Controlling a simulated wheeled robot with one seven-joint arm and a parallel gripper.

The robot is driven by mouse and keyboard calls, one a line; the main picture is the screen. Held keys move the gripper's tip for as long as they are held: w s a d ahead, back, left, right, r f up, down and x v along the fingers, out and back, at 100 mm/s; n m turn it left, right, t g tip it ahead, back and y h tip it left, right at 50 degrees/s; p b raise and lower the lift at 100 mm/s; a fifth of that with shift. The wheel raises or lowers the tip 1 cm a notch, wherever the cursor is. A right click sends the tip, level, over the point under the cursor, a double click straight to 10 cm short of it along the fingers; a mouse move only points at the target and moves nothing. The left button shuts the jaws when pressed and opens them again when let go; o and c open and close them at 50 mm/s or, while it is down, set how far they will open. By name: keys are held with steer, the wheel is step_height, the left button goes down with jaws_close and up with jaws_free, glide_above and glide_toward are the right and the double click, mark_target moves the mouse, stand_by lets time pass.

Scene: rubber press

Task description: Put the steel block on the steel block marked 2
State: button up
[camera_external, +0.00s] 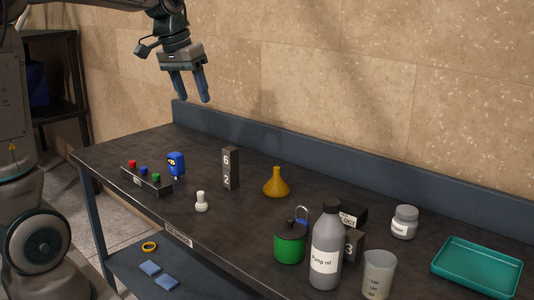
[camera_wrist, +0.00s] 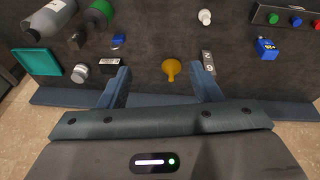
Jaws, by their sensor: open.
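A dark grey steel block marked 6 (camera_external: 227,160) rests upright on the steel block marked 2 (camera_external: 227,181), and the two form a narrow, straight stack on the workbench. The stack also shows in the wrist view (camera_wrist: 207,60), near the right finger. Another grey block marked 3 (camera_external: 351,246) stands behind the grey bottle, partly hidden, with a black box marked OCT (camera_external: 352,215) at it. My gripper (camera_external: 192,99) is open and empty, high above the back of the bench, up and left of the stack. Its fingers point down and touch nothing.
A yellow funnel (camera_external: 276,183) stands right of the stack, and a white pawn-like piece (camera_external: 201,202) in front-left. A button box (camera_external: 146,181) and blue device (camera_external: 176,163) are left. The grey bottle (camera_external: 326,255), green pot (camera_external: 289,245) and teal tray (camera_external: 477,267) are right.

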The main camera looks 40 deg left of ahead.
steer(key=s+d+f, duration=0.3)
steer(key=s+f, duration=0.1)
steer(key=s, duration=0.5)
steer(key=s+d+f+m+t, duration=0.1)
steer(key=s+d+f, duration=0.2)
steer(key=s, duration=0.6)
steer(key=shift+s+d+f+y, duration=0.3)
steer(key=shift+f, duration=0.55)
